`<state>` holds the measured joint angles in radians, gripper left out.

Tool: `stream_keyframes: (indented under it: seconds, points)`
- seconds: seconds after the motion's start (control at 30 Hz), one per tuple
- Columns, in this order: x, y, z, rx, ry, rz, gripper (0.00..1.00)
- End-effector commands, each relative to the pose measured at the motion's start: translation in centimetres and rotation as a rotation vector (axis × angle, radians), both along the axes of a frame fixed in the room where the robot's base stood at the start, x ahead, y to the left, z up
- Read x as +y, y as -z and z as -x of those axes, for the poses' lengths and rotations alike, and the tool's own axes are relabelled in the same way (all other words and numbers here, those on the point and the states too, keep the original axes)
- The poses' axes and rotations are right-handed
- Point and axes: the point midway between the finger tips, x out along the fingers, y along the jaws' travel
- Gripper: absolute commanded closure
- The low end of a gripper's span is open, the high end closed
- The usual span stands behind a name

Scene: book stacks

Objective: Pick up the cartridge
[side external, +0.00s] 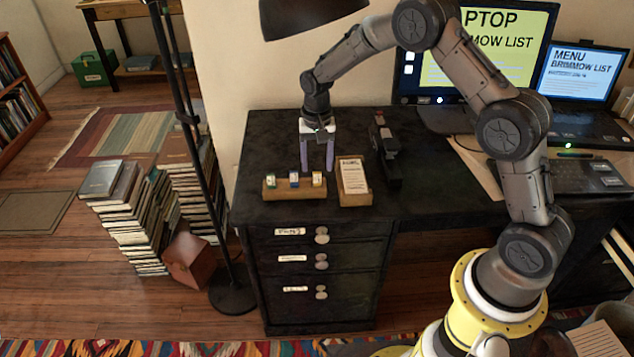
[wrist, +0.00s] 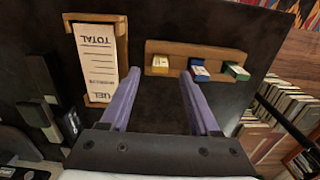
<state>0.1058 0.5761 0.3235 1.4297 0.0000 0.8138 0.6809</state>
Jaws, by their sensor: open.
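Three small cartridges stand in a row in a wooden holder (side external: 281,193) on the black desk; which one the task means I cannot tell. They are green (side external: 270,182), blue (side external: 293,179) and yellow (side external: 317,179), with pale labels. In the wrist view, the yellow cartridge (wrist: 160,64), blue cartridge (wrist: 199,70) and green cartridge (wrist: 236,71) sit in the holder (wrist: 180,50) beyond my fingers. My gripper (side external: 318,166) points down with purple fingers apart and empty, behind the holder near its yellow end. It also shows in the wrist view (wrist: 160,78).
A wooden tray (side external: 355,196) with a paper slip stands right of the holder. A dark device (side external: 385,155) lies behind it, with a monitor (side external: 480,60) and laptop (side external: 590,130) further right. A lamp pole (side external: 205,190) and book stacks (side external: 140,215) stand left of the desk.

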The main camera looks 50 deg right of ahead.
Motion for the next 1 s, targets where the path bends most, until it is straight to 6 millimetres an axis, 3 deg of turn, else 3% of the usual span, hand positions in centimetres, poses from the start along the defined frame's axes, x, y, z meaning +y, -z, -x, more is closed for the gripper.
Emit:
stream_keyframes:
  seconds: [0.3,0.67,1.0]
  points:
    - [0.0,3.7,0.1,0.002,-0.001,-0.001,0.38]
    - [0.0,4.3,0.0,-0.001,-0.001,0.0,0.38]
    - [0.0,4.3,0.0,-0.001,-0.001,0.0,0.97]
